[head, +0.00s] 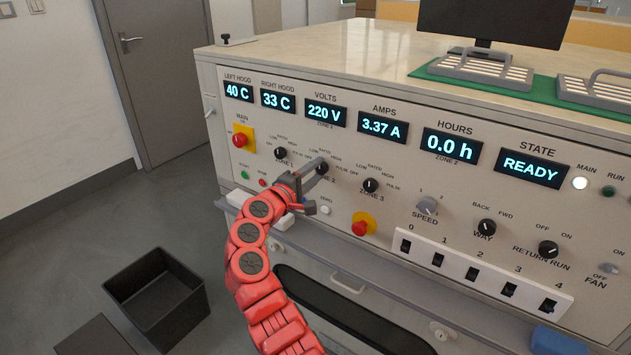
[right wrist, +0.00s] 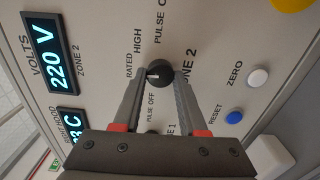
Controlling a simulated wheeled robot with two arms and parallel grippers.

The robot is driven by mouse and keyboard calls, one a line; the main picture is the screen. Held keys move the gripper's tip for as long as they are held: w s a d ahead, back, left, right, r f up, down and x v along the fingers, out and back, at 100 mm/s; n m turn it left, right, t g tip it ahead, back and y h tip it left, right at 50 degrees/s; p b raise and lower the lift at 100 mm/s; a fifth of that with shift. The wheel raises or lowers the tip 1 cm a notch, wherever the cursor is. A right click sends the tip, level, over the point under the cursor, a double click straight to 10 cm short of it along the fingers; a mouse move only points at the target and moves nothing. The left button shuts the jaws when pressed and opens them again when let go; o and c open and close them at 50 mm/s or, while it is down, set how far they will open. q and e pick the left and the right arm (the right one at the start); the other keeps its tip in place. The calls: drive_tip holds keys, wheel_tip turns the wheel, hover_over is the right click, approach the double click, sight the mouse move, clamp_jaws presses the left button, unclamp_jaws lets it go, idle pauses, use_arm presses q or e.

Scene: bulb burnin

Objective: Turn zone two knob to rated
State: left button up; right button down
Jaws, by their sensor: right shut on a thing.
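The zone 2 knob (right wrist: 158,70) is black and round with a white pointer mark. In the right wrist view its mark faces left, toward the RATED label (right wrist: 129,66); I cannot tell if it lines up exactly. My right gripper (right wrist: 158,80) is shut on the knob, one finger on each side. In the head view the knob (head: 322,168) shows just past the fingertips of my right gripper (head: 318,166), which partly hide it. The LOW label of zone 2 is hidden in the wrist view. My left gripper is not in view.
The zone 1 knob (head: 280,153) is close on the left, the zone 3 knob (head: 370,185) on the right. A red main switch (head: 240,140) and a red emergency button (head: 360,227) also sit on the panel. The state display (head: 531,168) reads READY. A black bin (head: 155,288) stands on the floor.

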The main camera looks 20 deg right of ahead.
drive_tip(key=shift+f+m+b, duration=0.15)
drive_tip(key=shift+m+b, duration=0.2)
drive_tip(key=shift+m, duration=0.05)
drive_tip(key=shift+c, duration=2.3)
unclamp_jaws()
drive_tip(key=p+v, duration=0.1)
drive_tip(key=v, duration=1.6)
drive_tip(key=shift+s+a, duration=0.1)
drive_tip(key=shift+a, duration=0.1)
